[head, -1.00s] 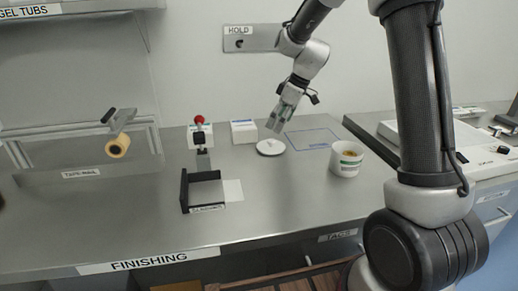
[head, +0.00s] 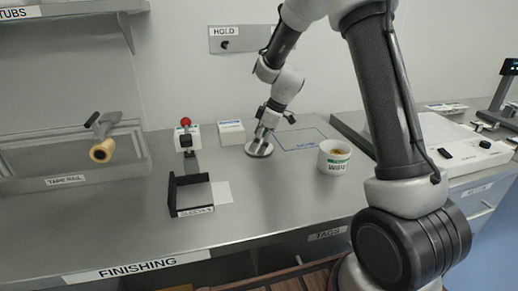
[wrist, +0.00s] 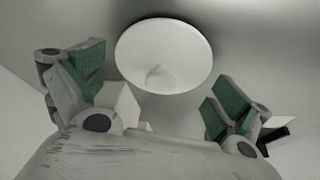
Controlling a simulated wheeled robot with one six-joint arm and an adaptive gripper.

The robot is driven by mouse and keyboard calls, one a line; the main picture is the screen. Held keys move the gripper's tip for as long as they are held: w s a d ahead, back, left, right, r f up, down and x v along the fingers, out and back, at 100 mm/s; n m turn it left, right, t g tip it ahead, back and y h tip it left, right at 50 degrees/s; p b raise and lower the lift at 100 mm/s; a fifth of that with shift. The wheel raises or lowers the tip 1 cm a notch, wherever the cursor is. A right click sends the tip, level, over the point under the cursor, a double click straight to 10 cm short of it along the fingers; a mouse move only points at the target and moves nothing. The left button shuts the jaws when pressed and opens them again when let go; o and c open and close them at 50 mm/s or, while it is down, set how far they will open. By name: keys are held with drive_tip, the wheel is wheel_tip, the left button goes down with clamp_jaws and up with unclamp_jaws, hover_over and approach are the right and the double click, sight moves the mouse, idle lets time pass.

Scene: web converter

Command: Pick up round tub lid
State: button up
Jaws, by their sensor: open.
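The round tub lid (head: 258,151) is a pale disc lying flat on the steel bench. In the wrist view the lid (wrist: 164,50) shows whole, white, with a small knob near its lower middle. My gripper (head: 265,138) is just above the lid, pointing down. In the wrist view my gripper (wrist: 160,95) is open, its green-padded fingers apart on either side below the lid, with nothing between them. I cannot tell the exact gap between the fingertips and the lid.
A white tub (head: 334,157) stands to the right, near a blue outlined area (head: 300,139). A white box (head: 231,132), a red-knobbed device (head: 187,137) and a black bracket (head: 190,193) are to the left.

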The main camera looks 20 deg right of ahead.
drive_tip(key=c, duration=0.7)
